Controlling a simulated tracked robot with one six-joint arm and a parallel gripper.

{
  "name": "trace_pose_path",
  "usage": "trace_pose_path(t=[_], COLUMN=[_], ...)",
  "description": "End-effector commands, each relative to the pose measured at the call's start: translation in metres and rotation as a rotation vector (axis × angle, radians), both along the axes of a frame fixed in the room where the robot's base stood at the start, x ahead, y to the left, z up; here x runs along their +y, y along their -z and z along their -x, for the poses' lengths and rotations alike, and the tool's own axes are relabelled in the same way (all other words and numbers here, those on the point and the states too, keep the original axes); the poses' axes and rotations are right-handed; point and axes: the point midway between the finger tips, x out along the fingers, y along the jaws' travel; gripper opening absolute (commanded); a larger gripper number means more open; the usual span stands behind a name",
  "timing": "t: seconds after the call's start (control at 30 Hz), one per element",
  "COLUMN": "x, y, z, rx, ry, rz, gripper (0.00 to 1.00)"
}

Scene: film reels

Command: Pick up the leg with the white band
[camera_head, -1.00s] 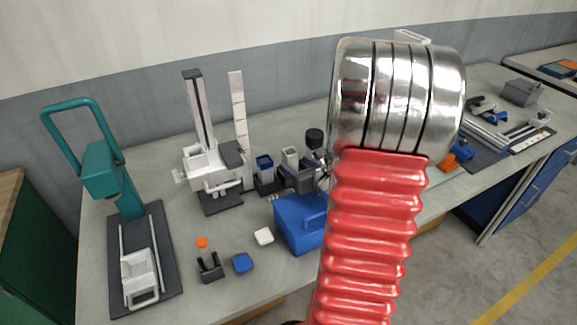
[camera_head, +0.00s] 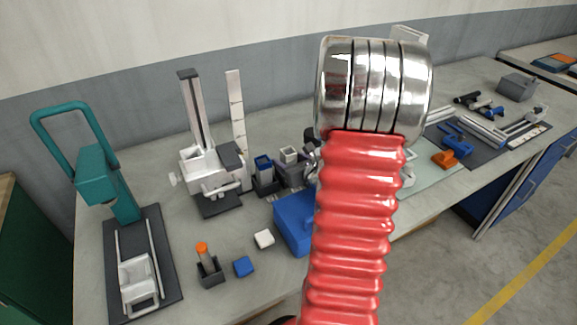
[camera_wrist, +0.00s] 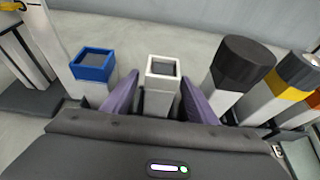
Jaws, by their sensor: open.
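The leg with the white band (camera_wrist: 152,68) stands upright in the middle of the wrist view, a square post with a white rim around a dark top. My gripper (camera_wrist: 160,84) is open, its purple fingers on either side of this leg with a gap showing on both sides. The leg's lower part is hidden by the gripper body. In the head view the white-banded leg (camera_head: 289,151) shows just left of my arm; the gripper there is mostly hidden behind my arm.
A leg with a blue band (camera_wrist: 92,55) stands close on the left. A black-capped leg (camera_wrist: 240,65) and a yellow-banded one (camera_wrist: 292,82) stand on the right. A blue box (camera_head: 293,224) sits in front; a white slide stand (camera_head: 208,165) is to the left.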

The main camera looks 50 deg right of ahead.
Motion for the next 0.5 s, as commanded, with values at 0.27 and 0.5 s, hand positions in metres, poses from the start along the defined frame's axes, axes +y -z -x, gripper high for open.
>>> trace_pose_path(t=[0.27, 0.5], x=[0.0006, 0.0009], y=[-0.0001, 0.0000], z=[-0.0003, -0.0006], rx=[0.000, 0.000], ry=[-0.001, -0.002], rz=[0.000, -0.001], gripper=[0.46, 0.29])
